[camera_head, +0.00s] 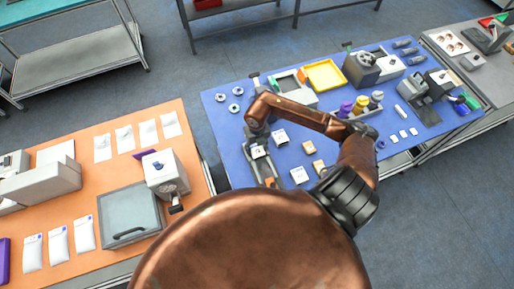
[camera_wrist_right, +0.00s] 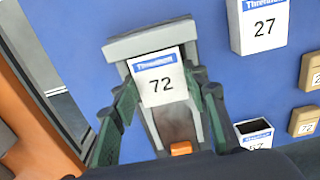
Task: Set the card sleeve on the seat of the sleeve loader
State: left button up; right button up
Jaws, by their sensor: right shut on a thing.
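The card sleeve (camera_wrist_right: 160,78) is white with a blue band and the number 72. My right gripper (camera_wrist_right: 165,84) is shut on it, one finger at each side, in the right wrist view. The sleeve is over the upper end of the grey sleeve loader (camera_wrist_right: 124,47), near its crossbar; whether it touches the seat I cannot tell. The loader has an orange part (camera_wrist_right: 181,148) at its lower end. In the head view my right gripper (camera_head: 257,143) is at the blue table's left side, with the sleeve (camera_head: 259,152) below it. My left gripper is not in view.
A white box marked 27 (camera_wrist_right: 262,22) and tan boxes (camera_wrist_right: 304,121) stand to the right of the loader. A white box (camera_wrist_right: 254,134) stands near its lower right. An orange table (camera_head: 120,185) lies left of the blue table (camera_head: 225,118), across a narrow gap.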

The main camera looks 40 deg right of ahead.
aim_at(257, 150)
jog(key=shift+f, duration=0.2)
jog(key=o, duration=0.8)
jog(key=shift+r, duration=0.1)
jog(key=shift+r, duration=0.1)
jog(key=shift+w+r, duration=0.1)
jog(key=shift+r, duration=0.25)
notch_tip(257, 150, up, 11)
jog(key=b, duration=0.3)
jog(key=shift+r, duration=0.2)
